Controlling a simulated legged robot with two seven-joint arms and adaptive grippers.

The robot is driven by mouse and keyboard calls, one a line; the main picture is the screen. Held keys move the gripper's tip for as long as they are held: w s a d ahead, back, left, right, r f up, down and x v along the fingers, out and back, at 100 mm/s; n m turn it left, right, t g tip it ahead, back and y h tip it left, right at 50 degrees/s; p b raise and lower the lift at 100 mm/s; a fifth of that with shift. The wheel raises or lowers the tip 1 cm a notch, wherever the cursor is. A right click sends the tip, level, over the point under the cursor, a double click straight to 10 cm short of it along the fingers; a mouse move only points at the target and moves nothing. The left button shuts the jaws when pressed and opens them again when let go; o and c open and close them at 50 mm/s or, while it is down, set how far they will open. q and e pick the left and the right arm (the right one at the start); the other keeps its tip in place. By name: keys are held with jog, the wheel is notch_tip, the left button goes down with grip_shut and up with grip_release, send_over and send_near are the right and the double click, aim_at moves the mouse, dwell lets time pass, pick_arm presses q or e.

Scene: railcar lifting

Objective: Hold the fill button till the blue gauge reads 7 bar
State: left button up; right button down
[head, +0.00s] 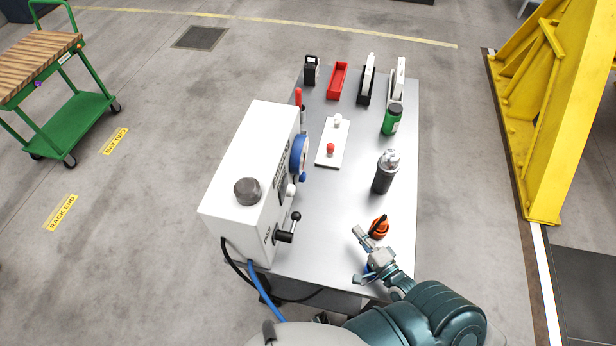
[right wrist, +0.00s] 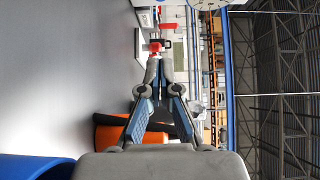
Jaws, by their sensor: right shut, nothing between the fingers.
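A white box (head: 250,165) stands on the left of the grey table. Its right face carries the blue-rimmed gauge (head: 299,153), seen edge-on, so its reading cannot be told. The gauge's lower rim also shows at the top of the right wrist view (right wrist: 207,4). Small white knobs (head: 290,190) sit below the gauge, and I cannot tell which part is the fill button. My right gripper (head: 360,236) is shut and empty over the table's near right part, apart from the box. Its closed fingers show in the right wrist view (right wrist: 160,62). My left gripper is not in view.
A grey canister (head: 384,172), a green can (head: 391,120) and a white plate with knobs (head: 333,143) stand farther back. A black-handled lever (head: 287,233) sticks out from the box. The table between box and gripper is clear.

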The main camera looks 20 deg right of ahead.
aim_at(303, 177)
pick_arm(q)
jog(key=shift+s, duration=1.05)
pick_arm(e)
jog(key=shift+s, duration=0.1)
